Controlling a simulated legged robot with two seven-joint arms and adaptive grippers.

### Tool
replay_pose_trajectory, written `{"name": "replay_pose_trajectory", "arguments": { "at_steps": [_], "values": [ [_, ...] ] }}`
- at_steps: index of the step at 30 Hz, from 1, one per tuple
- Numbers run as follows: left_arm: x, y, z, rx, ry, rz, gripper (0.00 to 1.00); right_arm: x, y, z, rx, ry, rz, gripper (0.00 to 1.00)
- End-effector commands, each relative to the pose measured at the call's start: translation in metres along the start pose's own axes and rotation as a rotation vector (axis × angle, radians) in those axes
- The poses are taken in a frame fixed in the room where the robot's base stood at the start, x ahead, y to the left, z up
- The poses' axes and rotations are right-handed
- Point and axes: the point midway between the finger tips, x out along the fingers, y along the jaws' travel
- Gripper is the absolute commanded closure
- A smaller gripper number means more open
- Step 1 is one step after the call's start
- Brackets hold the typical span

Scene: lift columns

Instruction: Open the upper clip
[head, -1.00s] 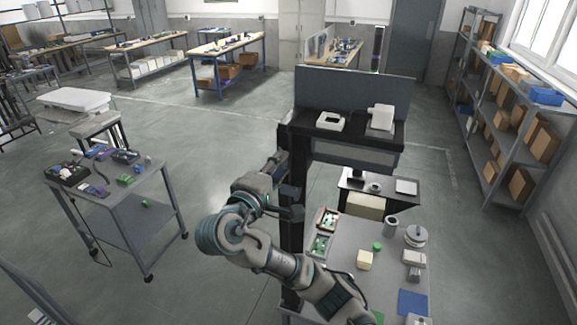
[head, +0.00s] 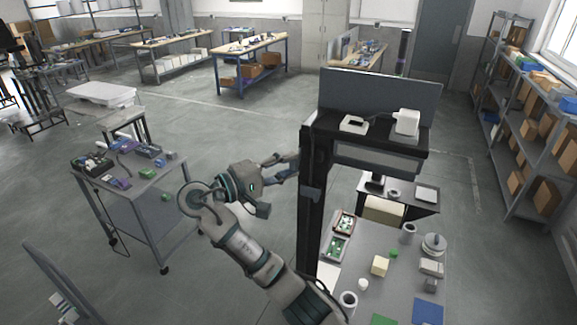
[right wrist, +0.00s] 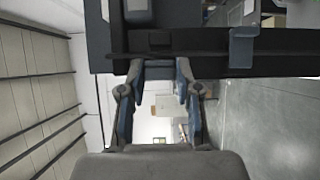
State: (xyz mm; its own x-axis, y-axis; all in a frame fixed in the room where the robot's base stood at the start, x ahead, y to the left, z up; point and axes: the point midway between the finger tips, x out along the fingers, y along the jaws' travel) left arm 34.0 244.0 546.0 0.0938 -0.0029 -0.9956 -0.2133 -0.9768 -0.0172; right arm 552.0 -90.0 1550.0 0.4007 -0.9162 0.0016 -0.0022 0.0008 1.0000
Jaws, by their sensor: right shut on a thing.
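The dark upright column (head: 313,225) stands at the near left corner of the workbench. My right gripper (head: 292,166) reaches its upper part from the left, with the fingertips against it. In the right wrist view the column lies across the picture, and my right gripper's fingers (right wrist: 160,70) close at its edge. The sensed thing between them is mostly hidden, so I cannot tell how far the upper clip is open. A blue-grey clip (head: 311,194) sits lower on the column; it also shows in the right wrist view (right wrist: 243,47). My left gripper is out of view.
The bench (head: 405,270) right of the column holds small parts, bins and a blue mat (head: 428,312). A black shelf (head: 380,138) above carries white devices. A grey cart (head: 150,195) stands left, with open floor between.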

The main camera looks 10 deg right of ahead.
Motion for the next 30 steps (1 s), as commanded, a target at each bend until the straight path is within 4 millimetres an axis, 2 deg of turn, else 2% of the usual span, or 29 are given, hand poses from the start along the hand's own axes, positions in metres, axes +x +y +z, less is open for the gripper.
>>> {"name": "replay_pose_trajectory", "arguments": {
  "at_steps": [8, 9, 12, 23, 26, 30],
  "values": [
    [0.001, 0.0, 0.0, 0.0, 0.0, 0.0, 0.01, 0.0, -0.005, -0.001, -0.009, 0.002, -0.008, 1.0],
    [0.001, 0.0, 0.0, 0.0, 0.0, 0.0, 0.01, 0.0, -0.005, -0.001, -0.009, 0.002, -0.008, 0.65],
    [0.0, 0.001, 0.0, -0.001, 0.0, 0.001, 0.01, 0.0, -0.004, -0.001, -0.007, 0.002, -0.008, 0.42],
    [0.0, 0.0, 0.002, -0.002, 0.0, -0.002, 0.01, 0.0, 0.005, 0.002, 0.001, 0.001, -0.003, 0.42],
    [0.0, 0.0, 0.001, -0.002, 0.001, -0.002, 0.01, 0.0, 0.018, 0.001, 0.003, 0.002, -0.002, 0.42],
    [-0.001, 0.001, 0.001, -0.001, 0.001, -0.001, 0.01, -0.001, 0.049, 0.0, 0.003, 0.004, 0.002, 0.4]
  ]
}}
